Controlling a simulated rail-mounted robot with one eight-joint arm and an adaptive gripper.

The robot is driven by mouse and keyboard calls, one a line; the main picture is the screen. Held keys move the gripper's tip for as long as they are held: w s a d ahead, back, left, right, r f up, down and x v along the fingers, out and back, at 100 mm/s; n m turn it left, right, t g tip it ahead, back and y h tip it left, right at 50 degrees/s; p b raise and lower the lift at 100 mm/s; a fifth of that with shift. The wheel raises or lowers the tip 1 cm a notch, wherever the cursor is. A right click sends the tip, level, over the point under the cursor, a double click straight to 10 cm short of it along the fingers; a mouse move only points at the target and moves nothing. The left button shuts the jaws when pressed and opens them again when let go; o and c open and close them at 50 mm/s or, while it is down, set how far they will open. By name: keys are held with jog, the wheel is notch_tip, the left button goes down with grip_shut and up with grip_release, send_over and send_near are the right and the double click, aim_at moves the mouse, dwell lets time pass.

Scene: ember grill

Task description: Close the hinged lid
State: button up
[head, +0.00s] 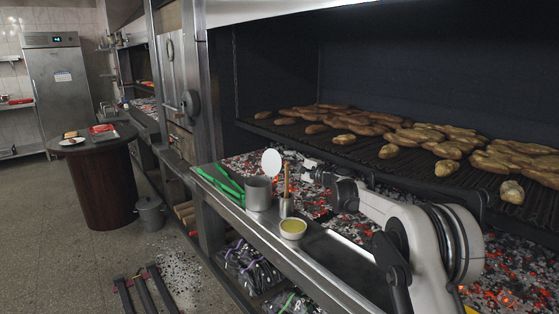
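A grey cylindrical pot (258,195) stands on the steel ledge in front of the grill. A pale round disc, which looks like its hinged lid (271,162), stands upright above the pot's back right rim, so the lid appears open. The hinge is too small to make out. My gripper (308,166) is at the end of my arm, just right of the lid at about its height. It is small and dark here, and its fingers are not clear. I cannot tell whether it touches the lid.
Glowing coals (315,203) lie behind, below a grate with food (405,138). A round table (103,178) stands at left.

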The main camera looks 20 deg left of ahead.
aim_at(280, 158)
jog(key=shift+x, duration=2.5)
jog(key=shift+c, duration=0.5)
grip_shut()
